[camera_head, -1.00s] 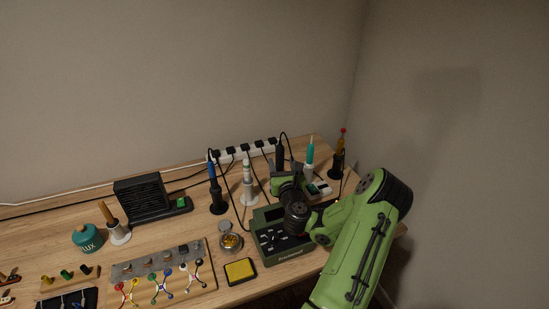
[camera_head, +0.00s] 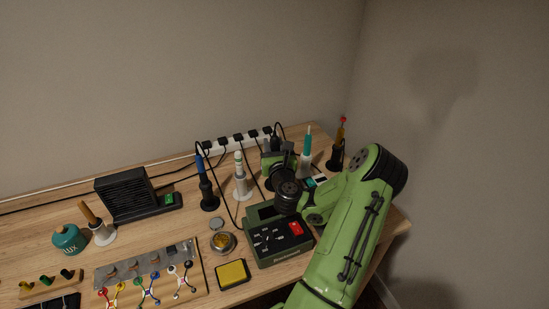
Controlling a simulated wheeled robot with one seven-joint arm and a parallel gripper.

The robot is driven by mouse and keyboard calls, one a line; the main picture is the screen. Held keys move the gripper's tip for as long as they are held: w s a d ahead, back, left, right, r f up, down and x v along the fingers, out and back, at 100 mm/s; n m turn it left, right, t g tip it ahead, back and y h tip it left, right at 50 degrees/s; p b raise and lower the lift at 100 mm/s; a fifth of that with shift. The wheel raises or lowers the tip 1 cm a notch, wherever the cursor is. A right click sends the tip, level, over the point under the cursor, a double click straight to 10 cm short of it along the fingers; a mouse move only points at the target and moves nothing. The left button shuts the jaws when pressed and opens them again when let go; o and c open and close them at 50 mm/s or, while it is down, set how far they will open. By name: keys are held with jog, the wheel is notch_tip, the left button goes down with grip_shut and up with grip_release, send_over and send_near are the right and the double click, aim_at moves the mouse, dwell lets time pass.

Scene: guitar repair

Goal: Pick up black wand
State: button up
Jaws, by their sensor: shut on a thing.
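The black wand (camera_head: 276,142) stands upright at the back of the bench, in front of the power strip, with a black cord looping from its top. My gripper (camera_head: 278,152) is at the wand, its black fingers one on each side and shut on it. The wand's lower part and its stand are mostly hidden behind my gripper and wrist. I cannot tell whether the wand is lifted off its stand.
A blue-topped iron (camera_head: 206,187) and a white wand (camera_head: 240,175) stand to the left. A teal-tipped tool (camera_head: 306,150) and an amber-handled tool (camera_head: 338,145) stand to the right. A green station (camera_head: 275,247) sits below my wrist. Cords run between the tools and the power strip (camera_head: 229,148).

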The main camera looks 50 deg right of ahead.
notch_tip(320, 180, up, 10)
jog(key=p, duration=0.9)
jog(key=shift+r, duration=0.1)
